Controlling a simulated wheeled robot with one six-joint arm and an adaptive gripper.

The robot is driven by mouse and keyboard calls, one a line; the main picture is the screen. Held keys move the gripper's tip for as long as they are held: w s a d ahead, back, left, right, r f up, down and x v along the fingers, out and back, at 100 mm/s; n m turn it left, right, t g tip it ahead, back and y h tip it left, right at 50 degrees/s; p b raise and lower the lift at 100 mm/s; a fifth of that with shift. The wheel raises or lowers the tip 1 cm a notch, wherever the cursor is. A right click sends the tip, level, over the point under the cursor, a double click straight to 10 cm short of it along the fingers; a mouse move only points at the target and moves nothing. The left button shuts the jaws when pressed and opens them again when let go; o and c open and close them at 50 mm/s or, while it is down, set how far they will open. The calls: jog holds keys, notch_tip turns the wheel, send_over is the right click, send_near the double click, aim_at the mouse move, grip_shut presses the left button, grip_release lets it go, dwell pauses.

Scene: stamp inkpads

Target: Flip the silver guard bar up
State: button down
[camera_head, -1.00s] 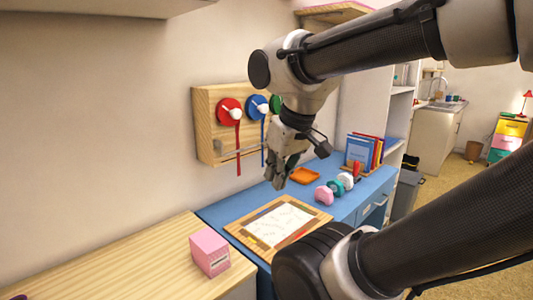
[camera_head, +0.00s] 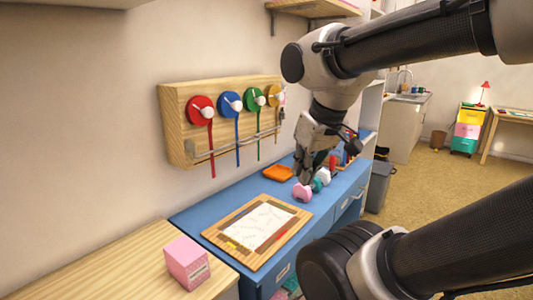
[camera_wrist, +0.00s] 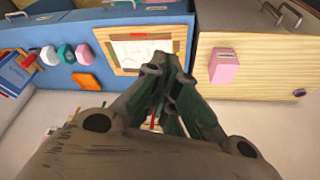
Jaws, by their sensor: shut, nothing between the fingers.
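The silver guard bar (camera_head: 232,144) runs across the lower front of the wooden wall rack (camera_head: 173,128). It lies low, across the hanging ribbons, below the red (camera_head: 201,109), blue (camera_head: 230,103), green (camera_head: 255,98) and yellow discs. My gripper (camera_head: 304,178) is shut and empty, pointing down over the blue desk to the right of the rack, apart from the bar. In the wrist view my gripper (camera_wrist: 165,75) shows its fingers together. The bar cannot be made out clearly in the wrist view.
On the blue desk (camera_head: 190,216) lie a framed paper board (camera_head: 262,225), an orange tray (camera_head: 278,173) and pink and teal stamps (camera_head: 302,192). A pink box (camera_head: 187,262) stands on the wooden counter at left. Air before the rack is free.

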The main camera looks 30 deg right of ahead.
jog(key=w+a+f+m+g+y, duration=0.2)
jog(key=a+f+m+g+y, duration=0.2)
jog(key=a+f+m+y, duration=0.3)
jog(key=w+a+m+t+y, duration=0.2)
jog(key=w+a+m+y, duration=0.35)
jog(key=w, duration=0.45)
jog(key=w+d+f+m+t+y, duration=0.1)
jog(key=w+d+m+t, duration=0.35)
jog(key=w, duration=0.25)
jog(key=w+d+f+m+t+y, duration=0.1)
jog(key=w+d+f+m+t, duration=0.1)
jog(key=w+d+m+t, duration=0.35)
jog(key=w+d+f+m+t+h, duration=0.3)
jog(key=w+d+m, duration=0.1)
jog(key=d+m, duration=0.1)
jog(key=w+d+f+m+t+h, duration=0.3)
jog(key=d+f+m+t+h, duration=0.1)
jog(key=d, duration=0.3)
jog(key=shift+w+m, duration=0.35)
jog(key=shift+w, duration=0.05)
